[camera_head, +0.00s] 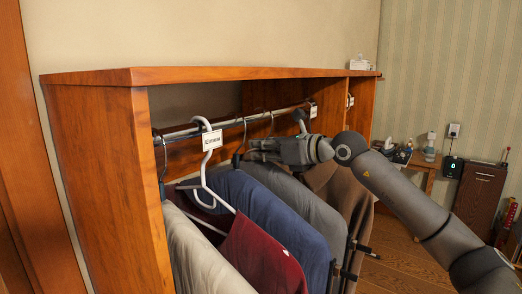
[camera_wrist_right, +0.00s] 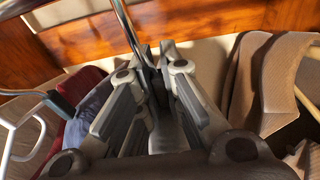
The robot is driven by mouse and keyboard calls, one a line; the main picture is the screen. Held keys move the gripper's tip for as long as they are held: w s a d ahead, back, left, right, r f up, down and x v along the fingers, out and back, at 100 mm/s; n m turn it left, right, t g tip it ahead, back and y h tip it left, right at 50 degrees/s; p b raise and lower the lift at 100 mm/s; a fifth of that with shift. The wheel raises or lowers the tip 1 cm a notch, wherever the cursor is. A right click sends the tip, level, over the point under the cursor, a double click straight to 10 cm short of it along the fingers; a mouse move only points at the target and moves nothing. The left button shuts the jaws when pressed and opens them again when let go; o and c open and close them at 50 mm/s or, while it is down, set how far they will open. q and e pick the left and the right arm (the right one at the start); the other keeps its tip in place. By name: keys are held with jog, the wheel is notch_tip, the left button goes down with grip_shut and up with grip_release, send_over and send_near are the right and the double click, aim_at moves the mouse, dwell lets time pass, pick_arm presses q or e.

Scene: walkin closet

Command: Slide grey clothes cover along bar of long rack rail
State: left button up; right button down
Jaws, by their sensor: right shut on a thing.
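The grey clothes cover (camera_head: 312,208) hangs on the long rack rail (camera_head: 182,132) between a blue cover (camera_head: 262,205) and a brown cover (camera_head: 345,190). My right gripper (camera_head: 252,150) is at the top of the grey cover, just under the rail. In the right wrist view its fingers (camera_wrist_right: 156,65) are shut on the thin metal hanger hook (camera_wrist_right: 132,32). The hook runs up between the fingertips. The grey cover's top is largely hidden by the gripper. My left gripper is not in view.
A burgundy cover (camera_head: 262,255) and a cream cover (camera_head: 195,250) hang nearer the front, with an empty white hanger (camera_head: 208,165) before the burgundy one. The wooden cabinet (camera_head: 105,180) encloses the rail. A white tag (camera_head: 313,111) sits farther along the rail.

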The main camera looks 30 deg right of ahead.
jog(key=shift+d+r, duration=0.1)
jog(key=shift+r, duration=0.1)
jog(key=shift+w+d+p, duration=0.2)
jog(key=shift+w+d, duration=0.15)
jog(key=shift+d, duration=0.45)
jog(key=shift+w+d+p, duration=0.25)
jog(key=shift+w+d, duration=0.05)
jog(key=shift+d, duration=0.5)
jog(key=shift+w+d+p, duration=0.2)
jog(key=shift+w+d, duration=0.15)
jog(key=shift+d, duration=0.45)
jog(key=shift+f, duration=0.3)
jog(key=c, duration=1.5)
grip_release()
jog(key=shift+f, duration=0.15)
jog(key=v, duration=1.2)
